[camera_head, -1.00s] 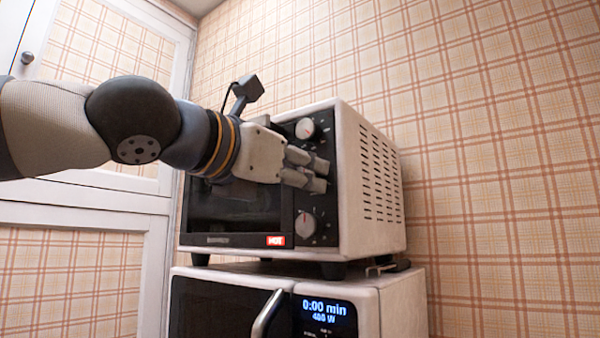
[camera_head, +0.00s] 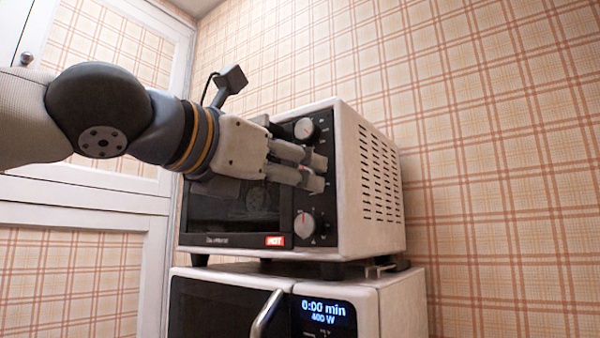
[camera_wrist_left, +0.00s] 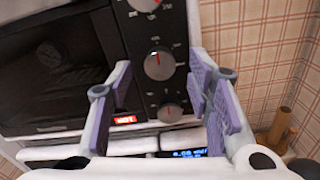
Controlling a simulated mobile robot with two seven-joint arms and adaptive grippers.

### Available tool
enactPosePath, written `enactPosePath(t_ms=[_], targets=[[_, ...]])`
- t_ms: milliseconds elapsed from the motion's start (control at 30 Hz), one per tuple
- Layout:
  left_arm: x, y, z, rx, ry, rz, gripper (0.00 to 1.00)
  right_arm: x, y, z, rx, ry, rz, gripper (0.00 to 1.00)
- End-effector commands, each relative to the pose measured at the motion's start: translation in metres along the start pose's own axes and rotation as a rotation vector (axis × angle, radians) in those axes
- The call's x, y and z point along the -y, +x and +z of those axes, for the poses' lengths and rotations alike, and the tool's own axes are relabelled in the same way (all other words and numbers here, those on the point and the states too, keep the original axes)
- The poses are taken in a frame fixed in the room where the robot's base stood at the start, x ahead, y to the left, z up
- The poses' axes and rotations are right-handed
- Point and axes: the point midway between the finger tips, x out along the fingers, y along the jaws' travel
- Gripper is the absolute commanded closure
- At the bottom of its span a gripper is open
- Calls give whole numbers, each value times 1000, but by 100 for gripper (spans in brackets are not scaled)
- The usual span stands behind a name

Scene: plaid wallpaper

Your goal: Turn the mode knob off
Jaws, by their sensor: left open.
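A white toaster oven (camera_head: 365,200) with a black control panel stands on a microwave. Its top knob (camera_head: 304,129) and bottom knob (camera_head: 304,225) show in the head view. The middle knob is mostly hidden there behind my fingers. In the wrist view the middle knob (camera_wrist_left: 159,64) shows between my two fingers, with the bottom knob (camera_wrist_left: 170,112) and part of the top knob (camera_wrist_left: 146,4). The frames do not make clear which is the mode knob. My left gripper (camera_head: 318,173) is open at the panel; contact with the knob cannot be told. My right gripper is not in view.
The microwave (camera_head: 363,295) is below, with a lit display and a door handle (camera_head: 267,313). The oven's glass door (camera_head: 225,215) carries a red HOT label. White cabinet doors (camera_head: 155,200) stand at the left, and a plaid wall is behind.

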Motion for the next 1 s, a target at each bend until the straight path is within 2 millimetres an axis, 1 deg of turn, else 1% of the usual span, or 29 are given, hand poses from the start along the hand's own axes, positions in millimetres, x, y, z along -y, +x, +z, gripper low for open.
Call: enactPosePath(t_ms=[33,100,200,300,400,533,1000], targets=[[-1,-16,3,6,0,1,54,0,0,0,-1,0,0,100],[-1,-36,3,7,0,1,54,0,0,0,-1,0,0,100],[0,-62,2,5,-1,1,54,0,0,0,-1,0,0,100],[0,-81,2,4,-1,1,54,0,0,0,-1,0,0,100],[0,-92,1,4,-1,-1,54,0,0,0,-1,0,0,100],[1,-96,1,1,1,-1,54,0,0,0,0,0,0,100],[0,-96,1,2,0,-1,54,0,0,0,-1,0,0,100]])
